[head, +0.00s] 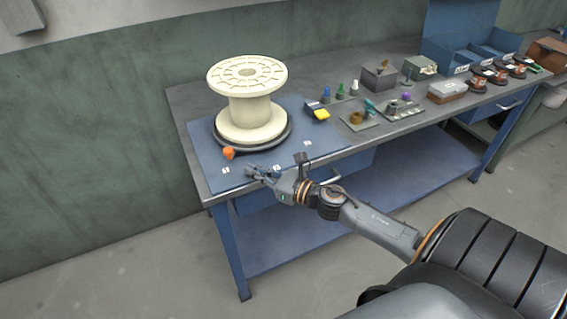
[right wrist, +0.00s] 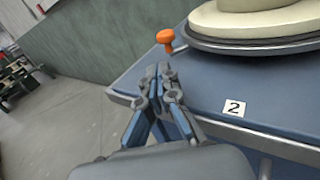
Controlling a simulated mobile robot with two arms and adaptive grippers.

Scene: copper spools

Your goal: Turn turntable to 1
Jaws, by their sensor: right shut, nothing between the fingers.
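The turntable is a dark round disc (head: 289,134) on the blue mat at the left end of the workbench, with a large cream spool (head: 248,112) standing on it. An orange knob (head: 229,153) sticks out at the disc's front left; it also shows in the right wrist view (right wrist: 166,37). Number labels lie along the mat's front edge; the label 2 (right wrist: 234,108) is readable in the right wrist view. My right gripper (head: 250,171) is shut and empty in front of the turntable, to the right of the knob in the head view and apart from it. My left gripper is out of view.
Beside the turntable lies a yellow-and-dark item (head: 320,114). Further right stand small bottles, trays, a grey box (head: 379,76) and several copper spools (head: 487,74). The mat's front strip is mostly clear.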

